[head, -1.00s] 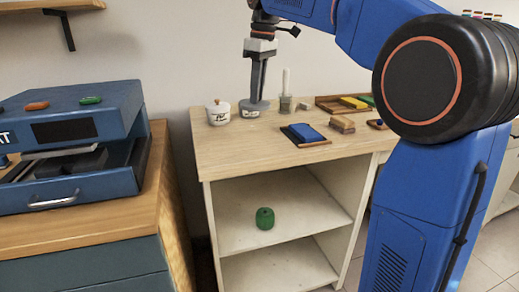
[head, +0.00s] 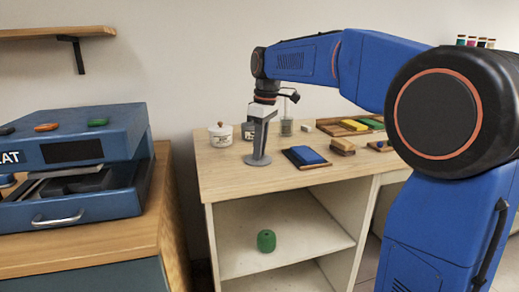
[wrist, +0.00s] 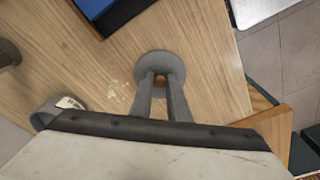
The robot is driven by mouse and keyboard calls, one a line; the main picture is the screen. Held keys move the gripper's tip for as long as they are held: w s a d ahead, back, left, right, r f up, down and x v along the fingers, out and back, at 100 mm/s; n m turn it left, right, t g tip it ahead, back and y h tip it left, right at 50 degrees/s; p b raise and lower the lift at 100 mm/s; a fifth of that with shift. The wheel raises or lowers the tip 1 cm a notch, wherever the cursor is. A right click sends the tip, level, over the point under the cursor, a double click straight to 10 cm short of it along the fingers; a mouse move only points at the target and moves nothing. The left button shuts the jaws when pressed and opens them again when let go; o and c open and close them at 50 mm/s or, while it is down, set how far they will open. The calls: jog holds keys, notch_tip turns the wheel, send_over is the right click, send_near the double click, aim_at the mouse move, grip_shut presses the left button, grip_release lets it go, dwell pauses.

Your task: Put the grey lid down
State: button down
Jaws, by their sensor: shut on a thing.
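My gripper (head: 259,148) points down over the wooden worktop and is shut on the small brown knob of the grey lid (head: 257,161). In the wrist view the round lid (wrist: 148,61) shows beneath the fingers (wrist: 160,80), flat over bare wood. It is at or very close to the worktop; I cannot tell whether it touches. Behind it stands a white labelled jar (head: 246,133), partly hidden by my gripper. The lid is apart from this jar.
A lidded white jar (head: 220,136) stands at the back left. A blue pad on a dark board (head: 305,157) lies right of the lid. A brush holder (head: 286,127) and wooden block (head: 343,147) stand behind. Bare wood lies in front and left.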

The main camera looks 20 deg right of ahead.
aim_at(264, 159)
jog(key=shift+f, duration=0.15)
jog(key=c, duration=1.7)
grip_release()
jog(key=r, duration=0.8)
jog(key=s+d+r, duration=0.1)
jog(key=r, duration=0.3)
jog(key=shift+r, duration=0.1)
jog(key=s+d+f+m+t, duration=0.1)
jog(key=s+d+f+m, duration=0.1)
jog(key=s+f, duration=0.8)
jog(key=s+d+f+m+t, duration=0.1)
jog(key=s+f+m, duration=0.3)
jog(key=s+f, duration=0.6)
jog(key=s+d+f+m+t+h, duration=0.1)
jog(key=s+f+m, duration=0.3)
jog(key=s+f, duration=0.6)
jog(key=shift+s+d+f+t, duration=0.1)
jog(key=shift+s+d+t, duration=0.15)
jog(key=shift+s+d, duration=0.25)
jog(key=shift+s+d+t, duration=0.25)
jog(key=shift+s+d, duration=0.05)
jog(key=shift+s, duration=0.3)
